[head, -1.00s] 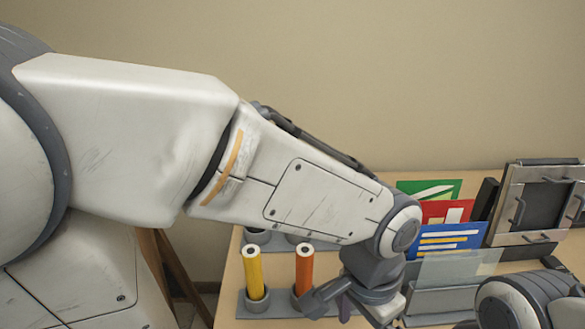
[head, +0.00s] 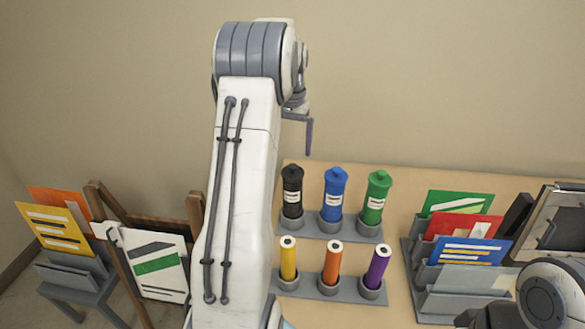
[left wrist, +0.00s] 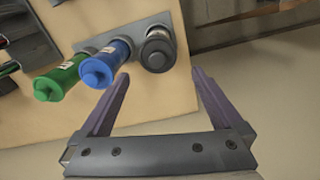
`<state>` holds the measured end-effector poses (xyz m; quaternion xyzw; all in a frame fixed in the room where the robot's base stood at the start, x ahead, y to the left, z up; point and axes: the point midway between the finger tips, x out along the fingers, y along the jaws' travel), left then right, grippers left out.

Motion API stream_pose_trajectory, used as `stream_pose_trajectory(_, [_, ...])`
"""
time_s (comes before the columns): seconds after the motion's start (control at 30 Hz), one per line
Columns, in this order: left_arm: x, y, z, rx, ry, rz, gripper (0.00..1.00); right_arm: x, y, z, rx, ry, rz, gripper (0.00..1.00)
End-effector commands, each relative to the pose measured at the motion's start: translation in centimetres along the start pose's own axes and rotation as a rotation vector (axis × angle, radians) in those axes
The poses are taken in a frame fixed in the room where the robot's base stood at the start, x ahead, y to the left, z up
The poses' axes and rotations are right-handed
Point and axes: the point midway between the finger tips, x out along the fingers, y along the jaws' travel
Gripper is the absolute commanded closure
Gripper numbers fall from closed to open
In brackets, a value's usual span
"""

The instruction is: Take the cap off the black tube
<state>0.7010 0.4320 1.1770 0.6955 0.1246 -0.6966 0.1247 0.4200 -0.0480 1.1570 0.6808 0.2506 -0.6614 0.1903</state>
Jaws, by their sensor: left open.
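The black tube (head: 292,197) stands upright in the back rack with its black cap (head: 292,174) on. In the left wrist view the black tube (left wrist: 158,52) is seen from above, its capped end between the two purple fingertips in the picture. My left gripper (left wrist: 160,73) is open and empty. In the head view my left gripper (head: 309,137) shows only partly, higher than the black tube and slightly to its right. Its distance from the cap is hard to judge. Part of my right gripper (head: 492,316) shows at the bottom right, too little to tell its jaws.
A blue tube (head: 333,195) and a green tube (head: 376,198) share the back rack. Yellow (head: 288,262), orange (head: 332,264) and purple (head: 378,267) tubes stand in the front rack. A card holder (head: 432,300) is to the right. My left arm hides the table's left part.

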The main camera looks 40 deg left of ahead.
Motion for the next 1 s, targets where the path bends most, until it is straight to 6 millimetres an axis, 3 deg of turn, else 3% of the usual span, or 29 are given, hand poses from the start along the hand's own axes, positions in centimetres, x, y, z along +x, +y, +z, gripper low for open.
stream_pose_trajectory(0.27, [2.4, 0.1, 0.2, 0.001, -0.002, 0.001, 0.0, -0.8, -0.1, 0.0, 0.0, 0.0, 0.0, 0.5])
stream_pose_trajectory(0.53, [6.2, 0.4, 0.5, 0.001, -0.003, 0.001, 0.0, -2.5, -0.2, -0.1, 0.001, 0.0, 0.0, 0.5])
stream_pose_trajectory(0.87, [7.1, 0.4, 0.4, 0.001, 0.001, 0.0, 0.0, -2.5, -0.2, -0.1, 0.001, 0.0, 0.0, 0.5])
stream_pose_trajectory(1.0, [7.1, 0.4, 0.4, 0.001, 0.002, 0.0, 0.54, -2.5, -0.2, -0.1, 0.001, 0.0, 0.0, 0.5])
